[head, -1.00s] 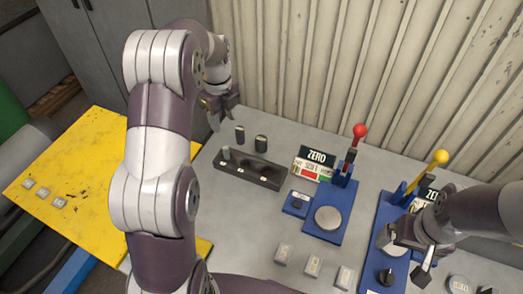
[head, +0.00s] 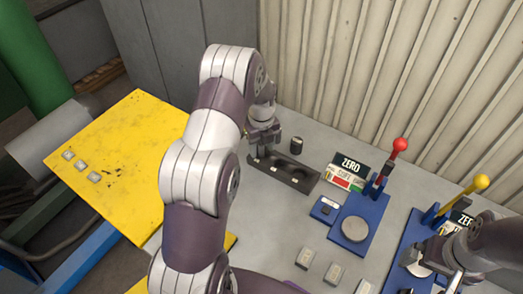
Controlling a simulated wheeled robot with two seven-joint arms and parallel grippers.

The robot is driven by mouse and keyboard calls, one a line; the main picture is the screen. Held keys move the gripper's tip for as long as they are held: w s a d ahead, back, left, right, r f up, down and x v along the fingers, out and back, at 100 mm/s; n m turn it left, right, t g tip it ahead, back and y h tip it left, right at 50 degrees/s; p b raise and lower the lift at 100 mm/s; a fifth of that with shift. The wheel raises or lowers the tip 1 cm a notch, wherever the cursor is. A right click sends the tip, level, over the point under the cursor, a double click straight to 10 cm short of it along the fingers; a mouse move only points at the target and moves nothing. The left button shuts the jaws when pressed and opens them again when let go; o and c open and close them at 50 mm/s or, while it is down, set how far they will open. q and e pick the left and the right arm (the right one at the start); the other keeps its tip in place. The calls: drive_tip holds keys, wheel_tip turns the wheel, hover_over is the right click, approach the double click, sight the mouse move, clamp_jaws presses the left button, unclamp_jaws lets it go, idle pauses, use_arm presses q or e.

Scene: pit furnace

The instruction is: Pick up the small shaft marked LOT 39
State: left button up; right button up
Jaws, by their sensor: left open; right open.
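Small dark shafts are at the back of the grey bench. One shaft (head: 297,145) stands upright behind the dark slotted tray (head: 297,183). The others are hidden behind or blurred into my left gripper. No LOT 39 marking is readable. My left gripper (head: 264,147) is open, low over the left end of the tray; whether a shaft is between its fingers cannot be told. My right gripper (head: 450,272) is open at the lower right, over the blue fixture with the yellow-knobbed lever, far from the shafts.
Small labelled blocks (head: 333,273) lie in front. A yellow table (head: 125,165) is at left. A corrugated wall (head: 400,70) closes the back.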

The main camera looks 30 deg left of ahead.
use_arm(q)
drive_tip(key=shift+r, duration=0.1)
clamp_jaws()
